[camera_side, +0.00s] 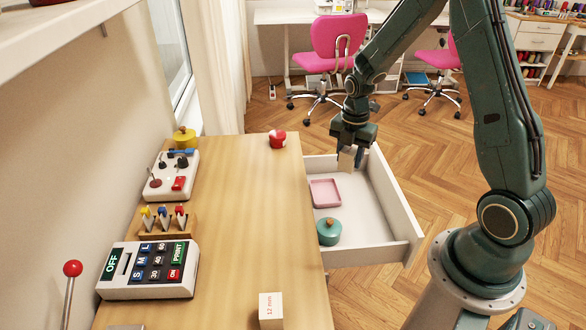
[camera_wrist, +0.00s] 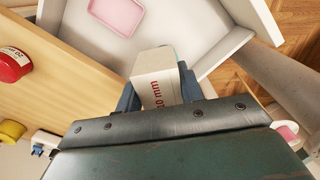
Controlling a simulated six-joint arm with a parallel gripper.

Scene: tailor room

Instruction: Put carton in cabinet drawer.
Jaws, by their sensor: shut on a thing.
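The carton is a small pale box; in the wrist view it (camera_wrist: 158,78) bears red "10 mm" lettering. My gripper (camera_side: 350,152) is shut on it, with a finger on each side in the wrist view. In the side view the carton (camera_side: 346,162) hangs below the jaws, over the far end of the drawer. The cabinet drawer (camera_side: 400,205) is pulled open, white inside; its floor (camera_wrist: 190,28) also shows in the wrist view. I cannot tell exactly how high the carton is above the drawer floor.
A pink tray (camera_side: 325,193) and a teal lidded pot (camera_side: 329,232) lie in the drawer's left part; its right part is bare. On the cabinet top (camera_side: 255,210) are a "12 mm" box (camera_side: 271,310), a red pot (camera_side: 278,140) and control panels (camera_side: 150,270) along the wall.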

